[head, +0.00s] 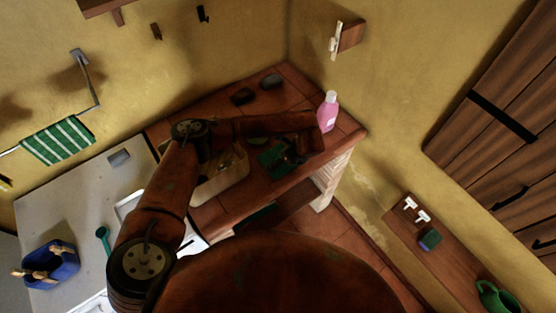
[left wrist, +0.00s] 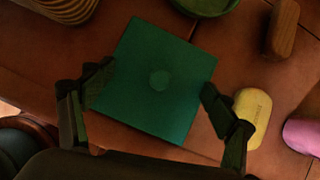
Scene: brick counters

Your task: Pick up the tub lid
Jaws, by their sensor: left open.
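The tub lid (left wrist: 155,110) is a flat dark green square with a small round knob in its middle. It lies on the brick counter, tilted in the left wrist view. In the head view the lid (head: 270,158) is partly covered by my arm. My left gripper (left wrist: 155,84) is open, with one finger over each side of the lid in the left wrist view. I cannot tell whether the fingers touch it. In the head view the left gripper (head: 293,152) is dark and hard to make out. My right gripper is not in view.
A yellow soap-like piece (left wrist: 252,117) lies right beside the right finger. A pink bottle (head: 327,112) stands near the counter's right end. A brown block (left wrist: 283,27), a green bowl (left wrist: 205,5) and a pale bin (head: 226,184) are also close by.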

